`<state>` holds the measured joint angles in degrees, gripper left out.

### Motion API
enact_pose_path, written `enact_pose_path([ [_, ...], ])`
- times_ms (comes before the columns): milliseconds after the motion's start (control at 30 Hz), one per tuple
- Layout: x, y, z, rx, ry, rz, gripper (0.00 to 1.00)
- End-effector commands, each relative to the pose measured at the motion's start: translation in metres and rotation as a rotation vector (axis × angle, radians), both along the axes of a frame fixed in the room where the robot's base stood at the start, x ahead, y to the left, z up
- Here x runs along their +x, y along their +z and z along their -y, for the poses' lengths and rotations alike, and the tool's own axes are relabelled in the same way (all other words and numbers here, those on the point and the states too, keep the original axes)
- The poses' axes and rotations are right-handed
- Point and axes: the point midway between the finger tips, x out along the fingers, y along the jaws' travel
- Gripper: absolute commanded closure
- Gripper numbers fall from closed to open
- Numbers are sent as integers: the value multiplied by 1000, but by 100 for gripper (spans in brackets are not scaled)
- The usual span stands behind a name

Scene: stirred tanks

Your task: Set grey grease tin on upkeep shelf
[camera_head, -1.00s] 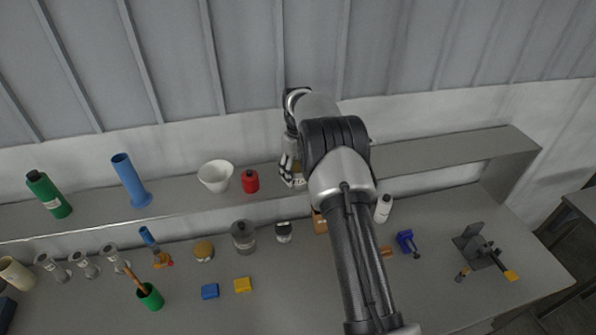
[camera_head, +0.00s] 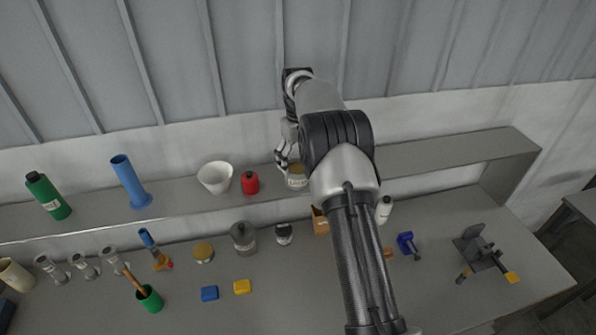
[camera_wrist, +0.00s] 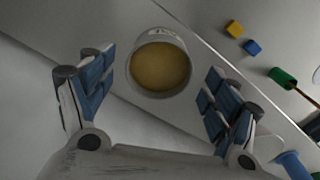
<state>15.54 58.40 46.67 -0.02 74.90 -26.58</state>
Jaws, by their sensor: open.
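The grey grease tin (camera_head: 297,176) stands upright on the upkeep shelf (camera_head: 420,155), to the right of the red bottle. Its right side is partly hidden by my arm in the head view. In the wrist view the tin (camera_wrist: 160,66) shows a grey rim and a yellow-brown top. My gripper (camera_wrist: 157,82) is open, with its blue-padded fingers apart on either side of the tin in the picture and not touching it. In the head view my gripper (camera_head: 283,155) is just above and behind the tin, by the wall.
The shelf's right part is clear. Jars and tools lie on the bench below.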

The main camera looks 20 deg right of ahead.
Motion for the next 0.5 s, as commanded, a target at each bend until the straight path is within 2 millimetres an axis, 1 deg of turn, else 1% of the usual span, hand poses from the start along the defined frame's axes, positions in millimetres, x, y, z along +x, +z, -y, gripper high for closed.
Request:
enact_pose_path([
  [33,1,12,0,-1,0,4,19],
  [100,1,27,0,0,0,3,19],
  [233,1,50,0,-1,0,2,19],
  [300,1,58,0,-1,0,2,19],
  [400,0,66,0,-1,0,1,19],
  [500,0,69,0,0,0,0,19],
])
